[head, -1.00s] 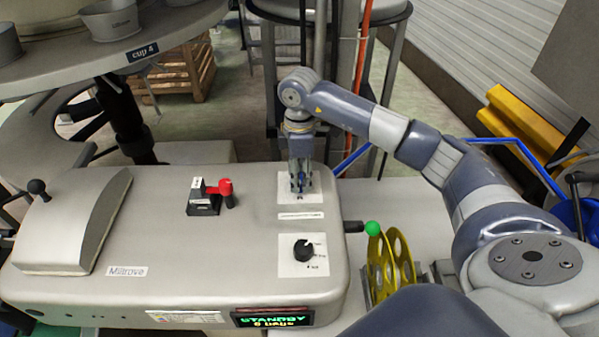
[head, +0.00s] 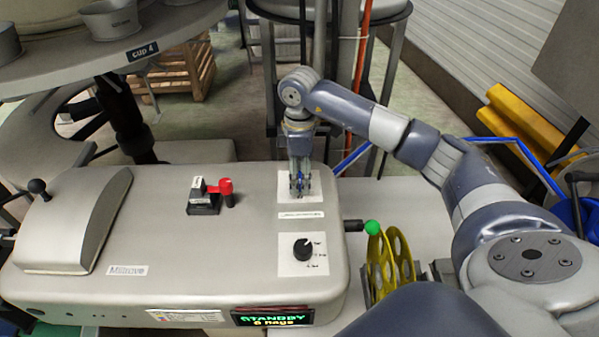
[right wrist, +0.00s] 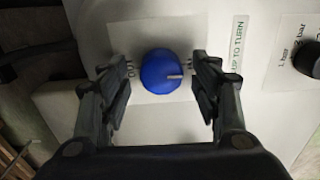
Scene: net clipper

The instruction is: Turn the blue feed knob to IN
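The blue feed knob (right wrist: 162,72) sits on a white plate (right wrist: 195,22) in the right wrist view. Its pale pointer mark points right, toward the IN label, which is partly covered by a finger. The OUT label (right wrist: 129,70) is on the left. My right gripper (right wrist: 162,85) is open, with one finger on each side of the knob and a gap on both sides. In the head view my right gripper (head: 299,186) points down over the plate and largely hides the knob. My left gripper is not in view.
A black pressure knob (head: 303,249) is nearer me on the same grey housing (head: 200,262). A red-handled switch (head: 206,197) stands to the left. A green-tipped lever (head: 372,228) and yellow reel (head: 380,268) are at right. The display (head: 272,317) reads STANDBY.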

